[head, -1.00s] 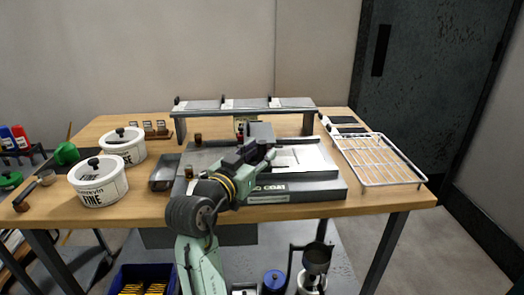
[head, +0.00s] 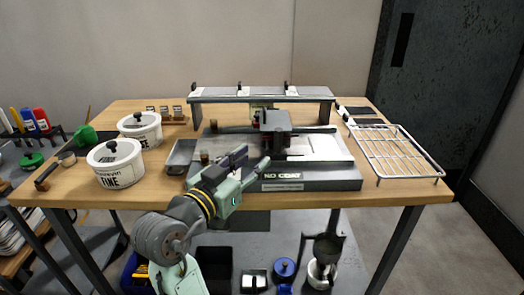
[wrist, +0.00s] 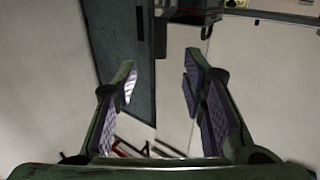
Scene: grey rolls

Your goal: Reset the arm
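My gripper (head: 256,161) is raised in front of the grey machine (head: 310,180) marked "NO COAT" on the wooden table. In the wrist view my gripper (wrist: 160,105) has its two fingers, with purple pads, spread well apart. Nothing is between the fingers. Behind them the wrist view shows pale wall and a dark door panel (wrist: 125,40). My arm reaches up from the lower left in the head view and covers part of the machine's front left corner.
Two white lidded tubs (head: 118,172) stand on the left of the table (head: 400,197). A wire rack (head: 397,155) lies at the right end. A raised shelf (head: 262,97) stands behind the machine. A blue-lidded pot (head: 284,268) and other items are on the lower shelf.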

